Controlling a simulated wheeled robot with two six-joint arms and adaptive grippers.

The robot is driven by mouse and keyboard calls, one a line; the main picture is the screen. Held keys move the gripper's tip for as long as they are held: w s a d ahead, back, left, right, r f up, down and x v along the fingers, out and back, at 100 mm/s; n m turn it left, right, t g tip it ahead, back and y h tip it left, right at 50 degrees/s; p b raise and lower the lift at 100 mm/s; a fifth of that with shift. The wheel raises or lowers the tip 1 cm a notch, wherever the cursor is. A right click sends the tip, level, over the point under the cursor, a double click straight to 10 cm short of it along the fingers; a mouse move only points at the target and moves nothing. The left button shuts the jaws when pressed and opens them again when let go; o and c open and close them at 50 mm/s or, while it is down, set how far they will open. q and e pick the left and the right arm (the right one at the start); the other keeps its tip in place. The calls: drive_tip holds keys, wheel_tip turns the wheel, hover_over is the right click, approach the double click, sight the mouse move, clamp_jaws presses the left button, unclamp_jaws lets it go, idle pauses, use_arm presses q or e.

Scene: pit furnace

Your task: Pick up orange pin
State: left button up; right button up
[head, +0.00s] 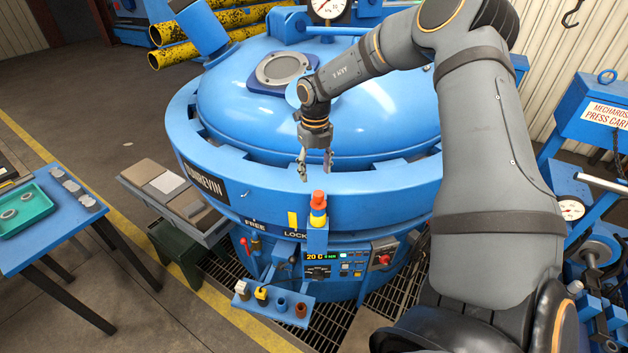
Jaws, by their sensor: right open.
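The orange pin (318,198) stands upright at the furnace's front edge, its orange top above a yellow collar, on a blue bracket. My right gripper (316,168) points down just above and slightly behind the pin in the picture. Its fingers are apart with nothing between them. I see a gap between the fingertips and the pin top; the exact distance is hard to tell. My left gripper is not in view.
The round blue furnace (235,95) fills the middle. Below the pin are a control panel (350,262) and a small shelf (270,308) with several small parts. A blue table (60,225) with a green tray (45,222) stands left. A press cart (600,110) stands right.

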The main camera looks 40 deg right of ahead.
sight(319, 193)
drive_tip(key=f+b, duration=0.5)
drive_tip(key=shift+s+d+f, duration=0.1)
drive_tip(key=shift+s, duration=0.25)
drive_tip(key=shift+w, duration=0.3)
drive_tip(key=f+b, duration=0.4)
drive_tip(key=f, duration=0.1)
drive_tip(key=shift+s+d+b, duration=0.3)
drive_tip(key=shift+d, duration=0.1)
drive_tip(key=shift+w+f, duration=0.1)
drive_tip(key=shift+f, duration=0.05)
drive_tip(key=shift+w, duration=0.1)
drive_tip(key=shift+r, duration=0.2)
drive_tip(key=c, duration=0.7)
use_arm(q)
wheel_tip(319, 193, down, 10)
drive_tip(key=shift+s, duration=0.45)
use_arm(e)
clamp_jaws()
